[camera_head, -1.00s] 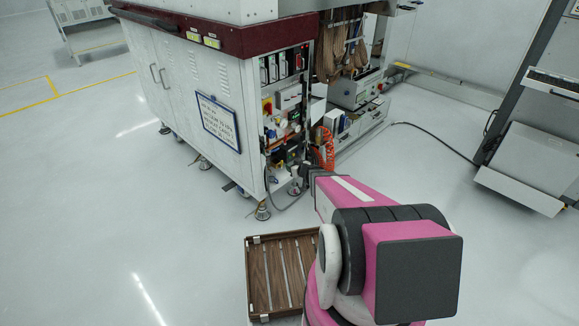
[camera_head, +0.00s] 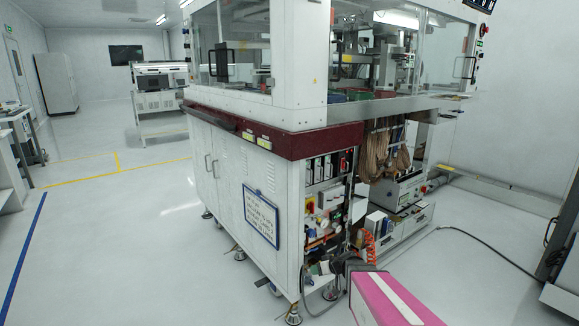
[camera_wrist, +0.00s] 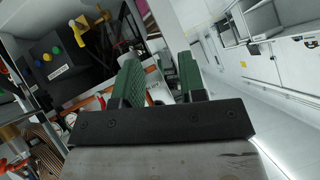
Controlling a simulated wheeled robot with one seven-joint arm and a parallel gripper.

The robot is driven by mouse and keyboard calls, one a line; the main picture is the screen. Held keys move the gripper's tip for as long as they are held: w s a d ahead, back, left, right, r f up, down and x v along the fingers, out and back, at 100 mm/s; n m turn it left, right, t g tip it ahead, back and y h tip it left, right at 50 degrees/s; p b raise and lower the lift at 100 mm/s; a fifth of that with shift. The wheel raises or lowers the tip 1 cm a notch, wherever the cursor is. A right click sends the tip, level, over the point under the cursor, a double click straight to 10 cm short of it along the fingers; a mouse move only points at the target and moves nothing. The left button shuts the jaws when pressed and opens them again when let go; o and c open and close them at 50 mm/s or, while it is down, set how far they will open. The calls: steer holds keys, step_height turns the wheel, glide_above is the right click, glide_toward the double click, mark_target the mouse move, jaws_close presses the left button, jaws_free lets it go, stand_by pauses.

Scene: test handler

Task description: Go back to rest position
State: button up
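My gripper (camera_wrist: 160,78) shows in the wrist view with two green ridged fingers standing apart. It is open, and I see nothing held between them. In the head view my pink arm (camera_head: 392,300) enters at the bottom edge, right of the middle. Its far end lies in front of the lower corner of the white test handler cabinet (camera_head: 228,175). Whether the arm touches the cabinet I cannot tell. The gripper's fingers are too small to make out in the head view.
The cabinet's open bay (camera_head: 325,200) holds cables and switches. A black cable (camera_head: 490,250) runs over the floor at right. A grey unit (camera_head: 566,240) stands at the right edge. Free floor (camera_head: 120,250) lies left of the cabinet. A workbench (camera_head: 158,95) stands farther back.

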steer(key=s+d+r+m+g+h, duration=0.2)
steer(key=s+d+r+g+h, duration=0.1)
steer(key=s, duration=0.5)
steer(key=s+d+r+m+g+h, duration=0.3)
steer(key=s+r+h, duration=0.2)
steer(key=s, duration=0.4)
steer(key=shift+d+r+m, duration=0.2)
steer(key=shift+r+m, duration=0.1)
steer(key=shift+r, duration=0.15)
